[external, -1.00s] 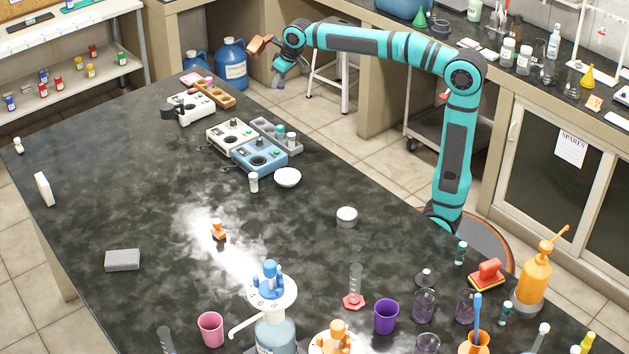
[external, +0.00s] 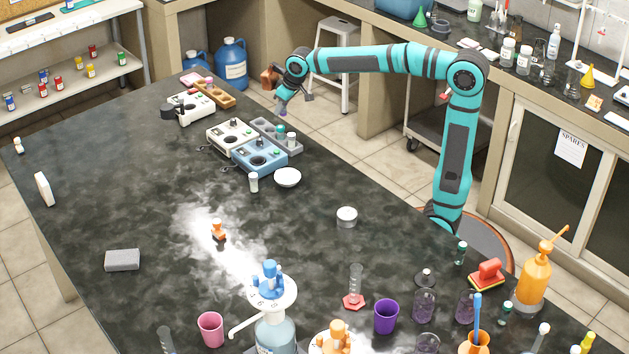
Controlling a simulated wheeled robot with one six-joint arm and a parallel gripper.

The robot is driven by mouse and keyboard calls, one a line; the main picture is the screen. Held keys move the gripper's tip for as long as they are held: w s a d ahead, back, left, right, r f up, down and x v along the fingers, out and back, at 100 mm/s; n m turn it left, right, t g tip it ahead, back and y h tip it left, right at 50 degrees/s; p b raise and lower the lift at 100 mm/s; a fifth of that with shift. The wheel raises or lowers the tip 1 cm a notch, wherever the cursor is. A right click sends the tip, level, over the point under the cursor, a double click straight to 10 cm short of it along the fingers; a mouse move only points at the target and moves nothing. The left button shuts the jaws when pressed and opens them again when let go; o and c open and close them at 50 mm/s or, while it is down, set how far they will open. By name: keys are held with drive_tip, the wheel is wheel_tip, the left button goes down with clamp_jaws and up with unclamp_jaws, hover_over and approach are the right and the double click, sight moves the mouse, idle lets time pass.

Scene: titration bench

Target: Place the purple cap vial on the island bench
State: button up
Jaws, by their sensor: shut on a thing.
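My gripper (external: 283,105) points down at the upper middle of the external view, beyond the right edge of the island bench or just over it; I cannot tell which. It is shut on a small vial with a purplish tint (external: 283,113), mostly hidden by the fingers. The vial is held up, apparently just above the grey rack's level. The island bench (external: 150,205) is the dark stone top filling the middle of the view.
A grey rack with small vials (external: 292,149) stands near the gripper, beside a blue device (external: 262,157) and a white device (external: 229,137). A white bowl (external: 288,177) sits in front. The bench's left middle is largely clear.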

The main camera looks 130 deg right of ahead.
sight(284, 115)
drive_tip(key=shift+f, duration=2.85)
drive_tip(key=shift+f, duration=0.1)
drive_tip(key=o, duration=0.7)
drive_tip(key=shift+o, duration=0.2)
drive_tip(key=v, duration=1.2)
drive_tip(key=shift+s, duration=0.1)
